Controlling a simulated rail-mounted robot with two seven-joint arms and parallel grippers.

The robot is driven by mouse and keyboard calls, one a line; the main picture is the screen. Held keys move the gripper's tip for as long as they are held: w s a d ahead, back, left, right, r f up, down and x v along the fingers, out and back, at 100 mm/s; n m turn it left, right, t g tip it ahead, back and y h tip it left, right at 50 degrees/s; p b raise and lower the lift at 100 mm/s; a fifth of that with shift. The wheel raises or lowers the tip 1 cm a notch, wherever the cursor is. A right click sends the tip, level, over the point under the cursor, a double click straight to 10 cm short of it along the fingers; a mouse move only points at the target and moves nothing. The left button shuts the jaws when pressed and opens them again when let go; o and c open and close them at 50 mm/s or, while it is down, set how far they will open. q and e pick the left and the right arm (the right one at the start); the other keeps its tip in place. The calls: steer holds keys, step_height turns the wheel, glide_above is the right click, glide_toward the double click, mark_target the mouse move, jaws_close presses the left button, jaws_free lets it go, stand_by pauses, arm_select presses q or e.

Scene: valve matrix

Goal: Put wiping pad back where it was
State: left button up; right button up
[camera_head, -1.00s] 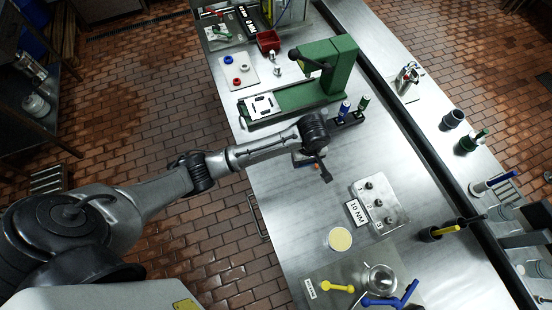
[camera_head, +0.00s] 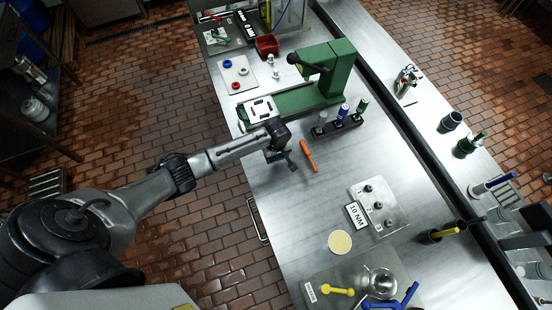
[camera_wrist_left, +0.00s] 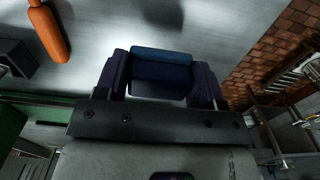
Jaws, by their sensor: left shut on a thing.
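My left gripper (camera_head: 287,163) is above the near-left part of the steel bench, left of an orange-handled tool (camera_head: 308,155). In the left wrist view the gripper (camera_wrist_left: 163,85) is shut on a blue block (camera_wrist_left: 163,65), which I take to be the wiping pad. The block sits between the two dark blue fingers, its upper face lighter blue. The bench surface shows beyond it, with a dark shadow. In the head view the gripper and wrist mostly hide the block. My right gripper is not in view.
A green press (camera_head: 325,75) and a black holder with bottles (camera_head: 340,124) stand behind the gripper. A plate with knobs (camera_head: 378,205), a round pale yellow disc (camera_head: 340,242) and a valve plate (camera_head: 345,272) lie toward the front. Bench between is clear.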

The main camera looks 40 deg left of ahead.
mark_target(276, 159)
arm_select(q)
steer(key=shift+a+f, duration=0.1)
steer(key=shift+f, duration=1.95)
steer(key=shift+f, duration=0.2)
steer(key=o, duration=0.9)
steer(key=shift+r, duration=0.5)
step_height(276, 159, up, 11)
steer(key=shift+r+p, duration=0.2)
steer(key=shift+p, duration=0.15)
steer(key=s+d+f+m+t+h, duration=0.1)
steer(key=s+d+m, duration=0.35)
steer(key=s, duration=0.25)
steer(key=s+d+m+t, duration=0.1)
steer(key=s+d+m, duration=0.3)
steer(key=s+d, duration=0.3)
steer(key=s+a+r+m, duration=0.1)
steer(key=s+r+m, duration=0.1)
steer(key=s, duration=0.2)
steer(key=s+a+r+m+t, duration=0.1)
steer(key=s+r+m, duration=0.1)
steer(key=s, duration=0.3)
steer(key=s+r+m, duration=0.2)
steer(key=s, duration=0.2)
steer(key=shift+s+a+r+t+y, duration=0.25)
steer(key=shift+a+t+y, duration=0.05)
steer(key=shift+a+y, duration=0.1)
